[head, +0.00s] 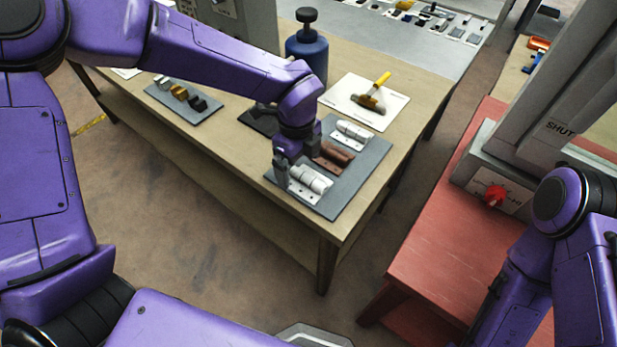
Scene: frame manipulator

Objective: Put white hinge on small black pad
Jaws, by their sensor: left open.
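A white hinge (309,180) lies at the near end of a grey mat (345,196). A second white hinge (353,132) lies at the far end, with a brown hinge (333,155) between them. My left gripper (283,174) points down at the left end of the near white hinge. It is open; whether a finger touches the hinge I cannot tell. The small black pad (257,122) lies left of the grey mat, partly hidden behind my left wrist. My right arm shows at the right edge, but its gripper is out of view.
A dark blue bottle (307,55) and a white sheet with a yellow-handled brush (371,97) are at the back of the wooden table (225,135). Another grey mat (190,108) holds small blocks. A red bench (433,250) with a grey machine stands right.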

